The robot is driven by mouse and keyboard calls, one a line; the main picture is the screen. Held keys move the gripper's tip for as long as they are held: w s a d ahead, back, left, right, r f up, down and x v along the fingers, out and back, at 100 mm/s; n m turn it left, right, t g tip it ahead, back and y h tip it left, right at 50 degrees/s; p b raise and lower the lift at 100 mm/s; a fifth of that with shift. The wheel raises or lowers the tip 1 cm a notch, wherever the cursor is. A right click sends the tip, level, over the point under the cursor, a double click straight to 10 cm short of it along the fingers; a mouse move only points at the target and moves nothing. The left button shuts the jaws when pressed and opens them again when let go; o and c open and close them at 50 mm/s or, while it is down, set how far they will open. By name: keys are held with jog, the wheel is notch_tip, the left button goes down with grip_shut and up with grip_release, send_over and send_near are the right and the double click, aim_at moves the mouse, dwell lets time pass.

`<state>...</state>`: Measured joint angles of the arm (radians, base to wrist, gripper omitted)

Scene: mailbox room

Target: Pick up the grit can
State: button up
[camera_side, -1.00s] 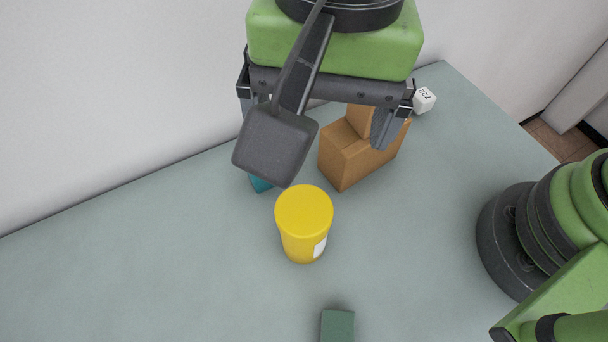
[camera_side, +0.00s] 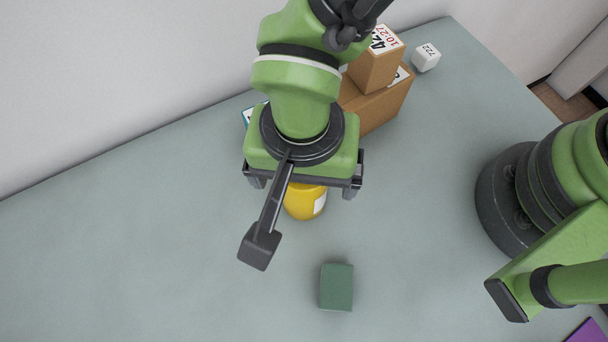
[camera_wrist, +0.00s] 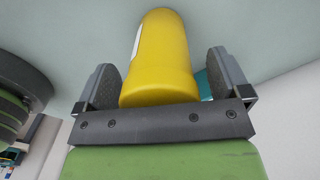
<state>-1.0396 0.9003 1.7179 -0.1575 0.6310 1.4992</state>
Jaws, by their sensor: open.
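The grit can appears to be the yellow cylinder with a white label (camera_side: 306,203), standing on the table and partly hidden under my gripper in the side view. In the wrist view the yellow can (camera_wrist: 160,60) lies between my two open fingers, with a visible gap on either side. My gripper (camera_wrist: 170,80) is open and does not grasp the can. In the side view my gripper (camera_side: 303,187) is above and around the can's far part; its fingertips are mostly hidden.
A dark green block (camera_side: 336,287) lies in front of the can. Brown boxes (camera_side: 385,100) are stacked behind right, with a white cube (camera_side: 426,57) beyond. A teal item (camera_side: 249,115) shows behind my gripper. A purple item (camera_side: 587,332) is at the lower right corner. The left table area is clear.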

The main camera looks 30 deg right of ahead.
jog(key=shift+f, duration=0.2)
jog(key=shift+r, duration=0.1)
jog(key=c, duration=1.3)
